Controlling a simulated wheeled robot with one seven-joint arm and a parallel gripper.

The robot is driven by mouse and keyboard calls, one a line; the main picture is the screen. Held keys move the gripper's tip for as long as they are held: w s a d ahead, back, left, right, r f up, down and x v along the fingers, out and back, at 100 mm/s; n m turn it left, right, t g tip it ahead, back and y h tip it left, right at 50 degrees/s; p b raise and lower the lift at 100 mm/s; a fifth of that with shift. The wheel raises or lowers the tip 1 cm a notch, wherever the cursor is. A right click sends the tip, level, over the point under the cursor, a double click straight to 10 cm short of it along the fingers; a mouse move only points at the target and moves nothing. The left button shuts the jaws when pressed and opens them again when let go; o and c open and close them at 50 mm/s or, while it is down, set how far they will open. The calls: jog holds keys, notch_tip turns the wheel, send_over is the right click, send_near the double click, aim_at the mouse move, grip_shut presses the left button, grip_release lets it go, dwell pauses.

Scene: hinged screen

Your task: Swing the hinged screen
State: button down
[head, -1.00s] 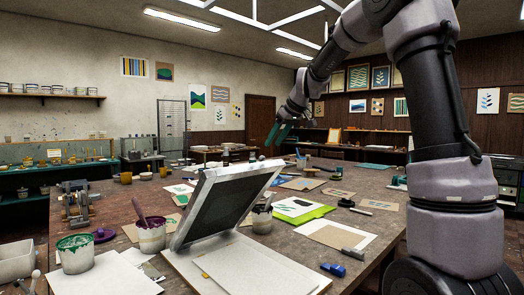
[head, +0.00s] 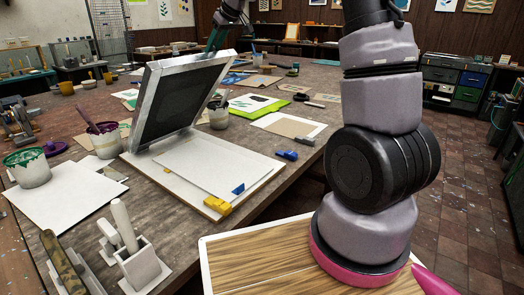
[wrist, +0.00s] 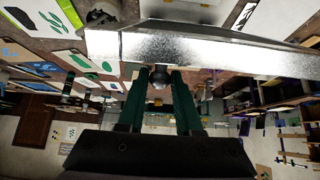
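The hinged screen (head: 184,98) stands tilted up in the head view, a dark panel in a silver frame, above a white base board (head: 272,172) with paper on it. My gripper (head: 214,42) shows at the screen's upper far edge, its green fingers partly behind the frame. In the wrist view, the silver frame (wrist: 215,52) crosses the top of the picture, just beyond the fingertips. My gripper's green fingers (wrist: 160,76) are apart there. A dark round thing shows between the tips; I cannot tell whether they touch it or the frame.
A yellow block (head: 218,205) and blue clips lie at the board's near edge. Paint pots (head: 28,167) stand left of the screen, and a pot (head: 218,115) stands right of it. Papers and tools cover the far table (head: 325,75). Tiled floor (head: 455,170) is free at right.

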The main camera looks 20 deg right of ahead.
jog(key=s+d+f, duration=0.6)
jog(key=s+f, duration=0.2)
jog(key=f, duration=0.1)
jog(key=shift+s+d+f, duration=0.15)
jog(key=shift+s+f, duration=0.1)
jog(key=shift+f, duration=0.15)
dwell(0.7)
jog(key=s+d+f, duration=0.2)
jog(key=s+f, duration=0.1)
jog(key=f, duration=0.3)
jog(key=s+d+f, duration=0.2)
jog(key=s+f, duration=0.1)
jog(key=f, duration=0.3)
jog(key=shift+f, duration=0.25)
dwell(0.5)
jog(key=shift+d, duration=0.1)
jog(key=shift+s+d+f, duration=0.25)
jog(key=shift+s+f, duration=0.15)
jog(key=shift+f, duration=1.65)
jog(key=shift+s+d+f, duration=0.2)
jog(key=shift+s+f, duration=0.25)
jog(key=shift+f, duration=1.55)
jog(key=shift+s+d+f, duration=0.25)
jog(key=shift+s+f, duration=0.15)
jog(key=shift+f, duration=1.65)
jog(key=c, duration=0.5)
grip_release()
jog(key=shift+d+r, duration=0.1)
